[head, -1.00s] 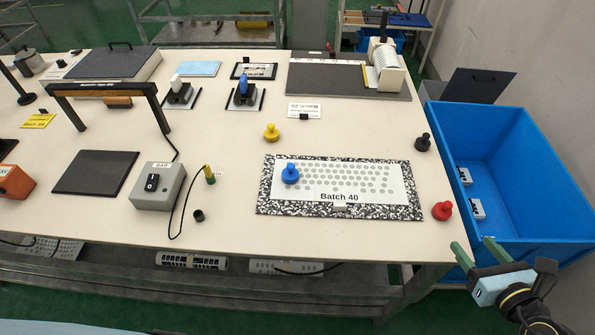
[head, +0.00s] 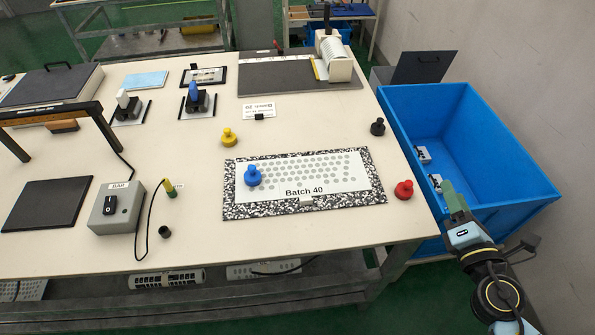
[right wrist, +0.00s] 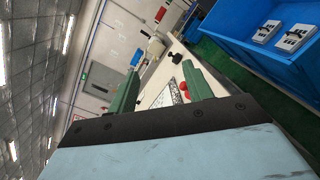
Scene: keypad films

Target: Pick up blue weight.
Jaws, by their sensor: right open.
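The blue weight (head: 252,176) is a knobbed piece standing upright on the left part of the white perforated film labelled Batch 40 (head: 330,186). The film lies on a black-and-white speckled board (head: 240,211). My right gripper (head: 455,198) is at the right, in front of the blue bin and beyond the table's right edge, well apart from the blue weight. In the right wrist view its two green fingers (right wrist: 163,92) are spread with nothing between them. The blue weight does not show clearly in that view. My left gripper is not in view.
A yellow weight (head: 229,138), a black weight (head: 377,127) and a red weight (head: 404,189) stand around the board. A blue bin (head: 520,205) stands right of the table. A grey switch box (head: 117,207) with a cable sits at left.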

